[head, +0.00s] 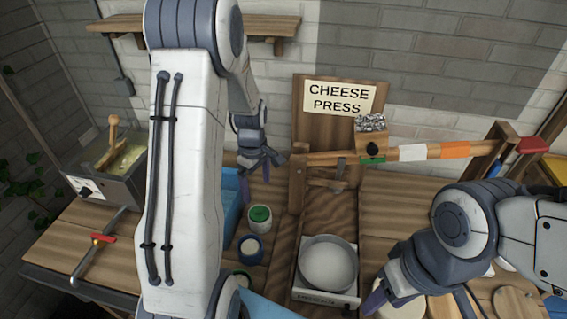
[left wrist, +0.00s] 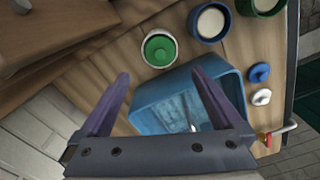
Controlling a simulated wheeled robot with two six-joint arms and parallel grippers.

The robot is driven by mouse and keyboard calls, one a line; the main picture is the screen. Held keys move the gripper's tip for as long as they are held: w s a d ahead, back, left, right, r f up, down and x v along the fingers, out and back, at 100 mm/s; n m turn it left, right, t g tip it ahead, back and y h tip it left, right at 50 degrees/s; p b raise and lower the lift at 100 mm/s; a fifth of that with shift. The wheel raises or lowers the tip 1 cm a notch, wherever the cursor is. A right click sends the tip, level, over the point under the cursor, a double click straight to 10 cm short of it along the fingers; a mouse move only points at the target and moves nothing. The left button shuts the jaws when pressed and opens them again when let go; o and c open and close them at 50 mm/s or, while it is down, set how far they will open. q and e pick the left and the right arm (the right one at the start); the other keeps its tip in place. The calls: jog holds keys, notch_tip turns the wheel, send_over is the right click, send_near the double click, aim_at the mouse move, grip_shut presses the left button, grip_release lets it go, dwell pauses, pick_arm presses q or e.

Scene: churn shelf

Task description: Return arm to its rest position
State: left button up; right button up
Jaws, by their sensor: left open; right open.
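My left arm rises across the left middle of the head view. Its gripper (head: 262,165) hangs in the air left of the cheese press sign. In the left wrist view the left gripper (left wrist: 160,76) has its two purple fingers spread wide with nothing between them. Past the fingers lies a blue bin (left wrist: 150,93), which shows partly behind my arm in the head view (head: 231,205). My right gripper (head: 374,298) is low at the right of the head view, beside the round white mould (head: 328,262). Its fingers are partly cut off by the frame and no held object shows.
The cheese press board (head: 318,122) stands at the back, with a banded lever bar (head: 430,152) running right. A green-topped tub (head: 260,217) and a blue tub (head: 250,248) stand near the bin. A vat (head: 118,175) is at left, a wall shelf (head: 268,27) above.

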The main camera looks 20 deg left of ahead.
pick_arm(q)
jog(key=s+d+r+m, duration=0.35)
jog(key=d+m, duration=0.25)
jog(key=d, duration=0.3)
jog(key=s+d+r+m, duration=0.3)
jog(key=d+r+m, duration=0.15)
jog(key=d, duration=0.45)
jog(key=s+d+r+m, duration=0.1)
jog(key=s+d+m, duration=0.3)
jog(key=s+m, duration=0.2)
jog(key=s+d+r+m+h+b, duration=0.1)
jog(key=s+d+r+m, duration=0.1)
jog(key=s+d+m, duration=0.2)
jog(key=s+m, duration=0.3)
jog(key=s, duration=0.2)
jog(key=shift+s, duration=0.3)
